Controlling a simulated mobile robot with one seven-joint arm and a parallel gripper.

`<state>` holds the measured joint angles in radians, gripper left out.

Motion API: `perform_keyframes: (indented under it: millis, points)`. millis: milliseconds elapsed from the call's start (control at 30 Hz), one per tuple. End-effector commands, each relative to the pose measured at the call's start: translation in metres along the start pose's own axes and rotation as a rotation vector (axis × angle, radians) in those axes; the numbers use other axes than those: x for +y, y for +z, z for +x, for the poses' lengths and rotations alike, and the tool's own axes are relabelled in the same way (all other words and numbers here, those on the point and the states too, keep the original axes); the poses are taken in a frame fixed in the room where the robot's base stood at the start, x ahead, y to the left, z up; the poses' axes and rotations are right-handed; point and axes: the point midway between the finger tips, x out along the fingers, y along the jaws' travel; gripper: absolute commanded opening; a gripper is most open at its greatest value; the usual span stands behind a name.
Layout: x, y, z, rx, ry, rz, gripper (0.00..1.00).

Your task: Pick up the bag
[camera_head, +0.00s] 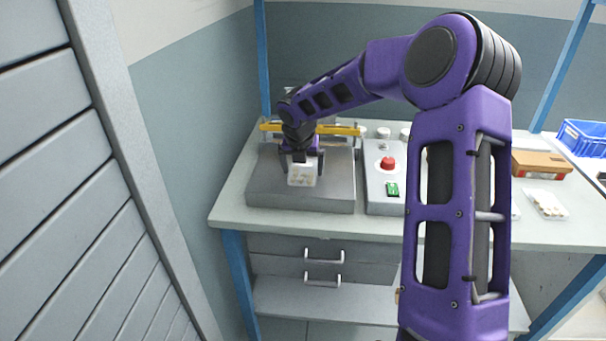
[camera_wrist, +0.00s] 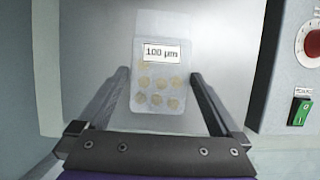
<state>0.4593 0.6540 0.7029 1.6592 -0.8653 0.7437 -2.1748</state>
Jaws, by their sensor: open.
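The bag (camera_wrist: 158,66) is a clear, flat pouch with several round tan pieces inside and a white label reading "100 µm". It lies on the grey machine block in the wrist view, and it also shows in the head view (camera_head: 302,175). My gripper (camera_head: 301,166) is over the bag at the block's front part. In the wrist view my gripper (camera_wrist: 160,85) is open, with one finger on each side of the bag. There is a gap between each finger and the bag's edges. I cannot tell the fingertips' exact height above the block.
The grey block (camera_head: 262,186) stands on the bench (camera_head: 232,207) with a yellow bar (camera_head: 345,130) at its back. A control box with a red knob (camera_head: 387,163) and green switch (camera_head: 392,189) is to its right. Another bag (camera_head: 547,204), a brown box (camera_head: 540,163) and a blue crate (camera_head: 584,137) are farther right.

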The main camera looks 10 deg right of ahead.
Motion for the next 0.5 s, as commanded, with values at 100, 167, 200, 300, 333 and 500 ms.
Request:
perform_keyframes:
  millis: [100, 167, 200, 300, 333, 500]
  points:
    - [0.0000, 0.0000, -0.0004, 0.000, 0.000, 0.000, 1.00]
    - [-0.0001, 0.0000, -0.0003, 0.000, 0.000, 0.000, 1.00]
    - [-0.0001, -0.0002, -0.0002, 0.000, 0.000, 0.000, 1.00]
    - [-0.0001, -0.0006, 0.0006, 0.001, 0.000, 0.000, 1.00]
    - [0.0000, -0.0007, 0.0009, 0.001, 0.000, 0.000, 1.00]
    - [-0.0001, -0.0015, 0.0032, 0.000, 0.000, 0.001, 0.98]
